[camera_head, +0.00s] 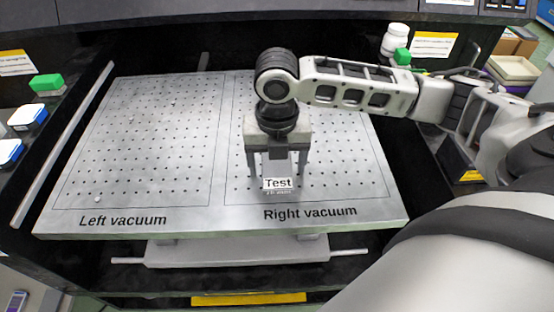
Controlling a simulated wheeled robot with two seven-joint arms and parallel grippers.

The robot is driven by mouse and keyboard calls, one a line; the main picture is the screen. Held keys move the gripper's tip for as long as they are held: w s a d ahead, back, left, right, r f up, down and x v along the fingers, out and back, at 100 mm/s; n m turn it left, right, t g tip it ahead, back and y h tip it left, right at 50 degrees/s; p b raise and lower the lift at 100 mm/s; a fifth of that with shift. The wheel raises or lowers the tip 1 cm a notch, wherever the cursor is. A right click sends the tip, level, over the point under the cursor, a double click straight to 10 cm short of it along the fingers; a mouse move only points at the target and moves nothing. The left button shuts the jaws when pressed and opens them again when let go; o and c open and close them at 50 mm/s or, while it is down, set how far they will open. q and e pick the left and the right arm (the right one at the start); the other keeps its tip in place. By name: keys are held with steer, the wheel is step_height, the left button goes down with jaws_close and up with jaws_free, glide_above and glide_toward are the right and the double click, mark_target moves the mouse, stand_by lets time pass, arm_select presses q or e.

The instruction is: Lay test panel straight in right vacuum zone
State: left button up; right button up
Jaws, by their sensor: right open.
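A small white label reading "Test" (278,183) shows in the right vacuum zone of the perforated metal plate, near its front and above the "Right vacuum" lettering. It looks straight to the zone's front edge. The test panel's own outline cannot be told from the plate, and my gripper hides the area behind the label. My right gripper (278,172) points down over the right vacuum zone (350,190), just behind the label. Its two fingers are apart, with nothing visibly held between them. Whether the fingertips touch the plate is unclear. My left gripper is not in view.
The left vacuum zone (140,145) is bare apart from a few tiny pale specks. A white bottle (396,38) stands at the back right. My right arm crosses the plate's right side.

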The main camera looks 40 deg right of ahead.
mark_target(277, 168)
arm_select(q)
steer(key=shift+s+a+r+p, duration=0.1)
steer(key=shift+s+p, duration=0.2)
steer(key=shift+p, duration=0.2)
arm_select(e)
step_height(277, 168, up, 12)
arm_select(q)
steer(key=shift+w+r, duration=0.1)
